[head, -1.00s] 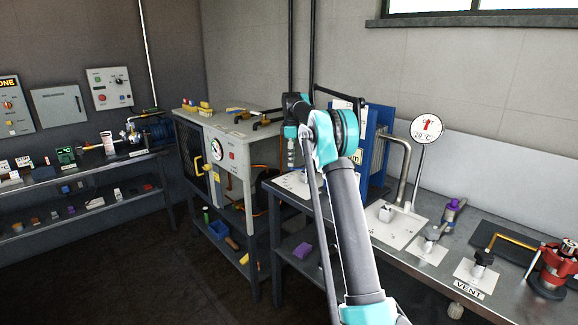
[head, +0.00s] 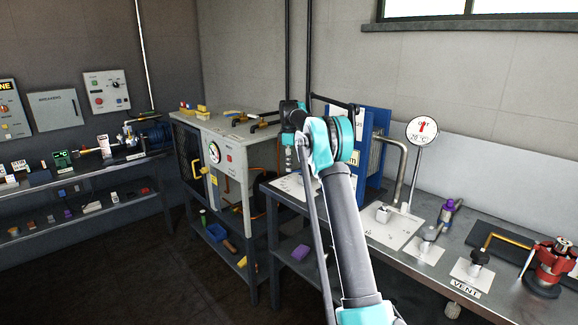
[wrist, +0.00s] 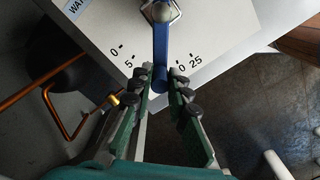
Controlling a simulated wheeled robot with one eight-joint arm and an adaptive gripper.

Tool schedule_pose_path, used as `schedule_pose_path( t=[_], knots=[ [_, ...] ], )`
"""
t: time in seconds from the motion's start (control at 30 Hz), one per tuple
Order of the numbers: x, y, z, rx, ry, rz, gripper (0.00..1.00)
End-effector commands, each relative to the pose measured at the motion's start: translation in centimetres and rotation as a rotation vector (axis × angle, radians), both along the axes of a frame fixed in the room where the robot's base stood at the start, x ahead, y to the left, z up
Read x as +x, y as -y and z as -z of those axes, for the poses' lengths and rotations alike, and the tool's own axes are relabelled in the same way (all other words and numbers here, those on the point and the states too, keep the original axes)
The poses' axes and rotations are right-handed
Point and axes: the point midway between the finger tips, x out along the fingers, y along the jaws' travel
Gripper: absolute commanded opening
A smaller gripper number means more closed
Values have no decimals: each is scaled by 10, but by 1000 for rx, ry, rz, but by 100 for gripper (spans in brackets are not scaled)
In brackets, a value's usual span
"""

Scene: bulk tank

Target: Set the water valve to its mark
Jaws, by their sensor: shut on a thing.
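The water valve's blue lever (wrist: 161,50) shows in the wrist view, running down from a metal hub (wrist: 162,13) on a white plate (wrist: 215,40). Black scale numbers lie along the plate's edge on both sides of the lever, with 0 and 5 on the left and 25 on the right. My gripper (wrist: 163,85) is shut on the lever's near end, one finger on each side. Part of the scale behind the fingers is hidden, and I cannot see the mark. In the head view my arm covers the gripper and the valve.
An orange pipe with a brass end (wrist: 113,100) is left of my gripper. In the head view the steel bench (head: 440,262) carries a dial gauge (head: 422,131), a purple-topped fitting (head: 447,207) and a red device (head: 550,262). A blue plate unit (head: 377,150) stands behind my arm.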

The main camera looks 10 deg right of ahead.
Motion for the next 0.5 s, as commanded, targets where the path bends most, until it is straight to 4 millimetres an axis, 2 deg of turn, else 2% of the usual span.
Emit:
schedule_pose_path(
  t=[0.27,0.5],
  knots=[
    [1,0,0,0,1,7,0],
    [6,1,0,0,1,85,0]
  ],
)
